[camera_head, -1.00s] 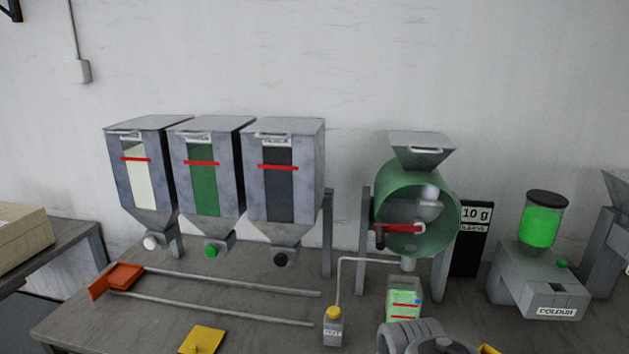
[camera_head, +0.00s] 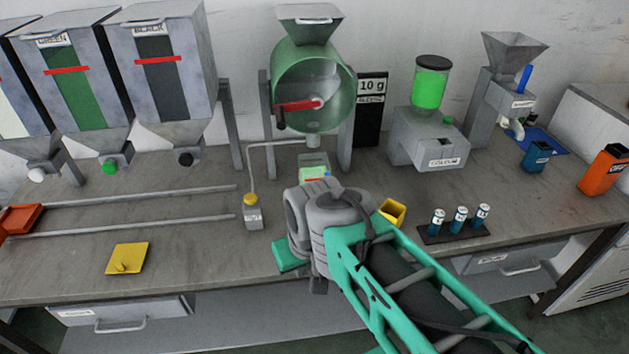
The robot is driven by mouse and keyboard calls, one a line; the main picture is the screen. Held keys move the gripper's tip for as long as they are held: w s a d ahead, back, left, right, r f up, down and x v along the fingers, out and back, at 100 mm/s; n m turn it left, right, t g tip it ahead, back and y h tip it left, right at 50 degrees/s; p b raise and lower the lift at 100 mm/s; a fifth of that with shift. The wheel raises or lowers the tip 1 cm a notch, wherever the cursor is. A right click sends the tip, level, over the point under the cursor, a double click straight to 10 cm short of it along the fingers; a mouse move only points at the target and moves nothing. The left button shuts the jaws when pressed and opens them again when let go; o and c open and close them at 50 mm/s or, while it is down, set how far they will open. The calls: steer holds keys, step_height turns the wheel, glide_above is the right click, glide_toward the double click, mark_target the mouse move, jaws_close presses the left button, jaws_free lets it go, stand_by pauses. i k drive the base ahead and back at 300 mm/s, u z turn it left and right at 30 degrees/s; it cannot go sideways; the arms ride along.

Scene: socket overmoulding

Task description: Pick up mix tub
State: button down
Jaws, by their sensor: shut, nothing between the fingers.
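The mix tub (camera_head: 312,161) is a small clear tub with pale green contents and red marks. It stands on the bench under the spout of the green drum mixer (camera_head: 314,95). The grey end of my arm, with my gripper (camera_head: 308,212), is just in front of the tub and covers its lower part. The fingers are mostly hidden behind the wrist. My gripper is shut and holds nothing. I cannot tell whether it touches the tub.
A yellow cup (camera_head: 393,211) is close on the right, then a rack of vials (camera_head: 455,233). The COLOUR unit (camera_head: 430,140) is behind. Two rails and a yellow plate (camera_head: 128,258) lie left.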

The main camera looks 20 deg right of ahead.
mark_target(312, 166)
steer(key=u, duration=2.65)
steer(key=k, duration=0.75)
steer(key=z, duration=0.45)
